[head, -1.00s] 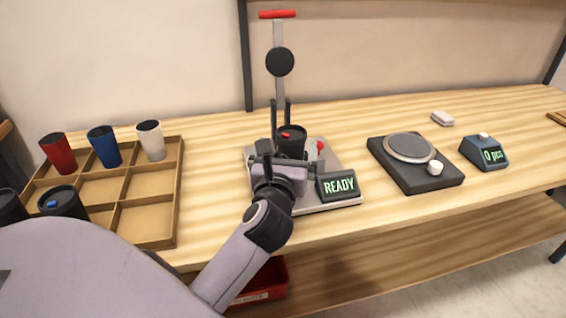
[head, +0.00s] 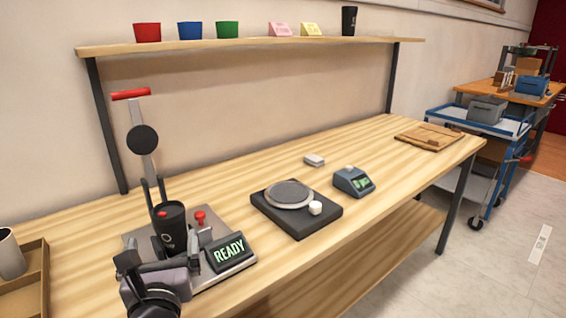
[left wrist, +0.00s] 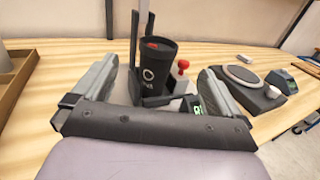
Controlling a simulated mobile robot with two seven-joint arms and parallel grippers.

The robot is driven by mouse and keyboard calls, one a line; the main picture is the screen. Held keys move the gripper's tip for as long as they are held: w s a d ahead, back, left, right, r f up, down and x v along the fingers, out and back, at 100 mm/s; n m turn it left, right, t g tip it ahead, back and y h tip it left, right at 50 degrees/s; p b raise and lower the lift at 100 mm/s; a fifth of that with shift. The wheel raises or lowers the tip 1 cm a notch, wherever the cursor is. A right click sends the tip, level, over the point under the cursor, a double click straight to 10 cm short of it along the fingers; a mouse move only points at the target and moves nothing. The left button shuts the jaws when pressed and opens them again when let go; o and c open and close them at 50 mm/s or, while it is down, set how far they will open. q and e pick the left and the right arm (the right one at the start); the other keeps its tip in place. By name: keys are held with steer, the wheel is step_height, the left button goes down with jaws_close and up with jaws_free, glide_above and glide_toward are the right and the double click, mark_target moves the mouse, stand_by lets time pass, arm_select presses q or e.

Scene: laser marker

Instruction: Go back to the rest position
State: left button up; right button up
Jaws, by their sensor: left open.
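My left gripper (head: 160,262) is at the lower left of the head view, in front of the laser marker (head: 222,281), whose display reads READY. In the left wrist view the jaws of my left gripper (left wrist: 156,88) are spread wide, with nothing held between them. A black tumbler (head: 171,228) with a ring-shaped mark stands upright in the marker's holder. It also shows in the left wrist view (left wrist: 160,72), beyond the open fingers. My right gripper is in neither view.
A black round-plate device (head: 297,222) and a blue counter (head: 354,182) stand right of the marker. A wooden tray (head: 40,275) with a white cup (head: 10,255) is at the left edge. A shelf (head: 250,43) holds bins above. A blue cart (head: 480,122) stands beyond the bench.

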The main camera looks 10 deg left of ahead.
arm_select(q)
steer(key=s+d+r+m+t+h, duration=0.3)
steer(key=d+r+m+t+h, duration=0.35)
steer(key=m, duration=0.65)
steer(key=s+d+f+m+g+h, duration=0.2)
steer(key=d+m+h, duration=0.35)
steer(key=m, duration=0.45)
steer(key=s+d+f+m+g+h, duration=0.1)
steer(key=d+f+m+g+h, duration=0.2)
steer(key=m+h, duration=0.45)
steer(key=s+d+f+m+g+y, duration=0.1)
steer(key=s+f+m+g+y, duration=0.4)
steer(key=f+m+g, duration=0.6)
steer(key=s+a+f+m+g+y, duration=0.25)
steer(key=s+a+f+y, duration=0.35)
steer(key=s+a+f, duration=0.45)
steer(key=w+d+f+t+h+p, duration=0.1)
steer(key=w+d+t+h+p, duration=0.1)
steer(key=w+t+p, duration=0.4)
steer(key=d+p, duration=0.1)
steer(key=p, duration=0.1)
steer(key=shift+d+t+p, duration=0.15)
steer(key=shift+t+p, duration=0.15)
steer(key=shift+p, duration=0.05)
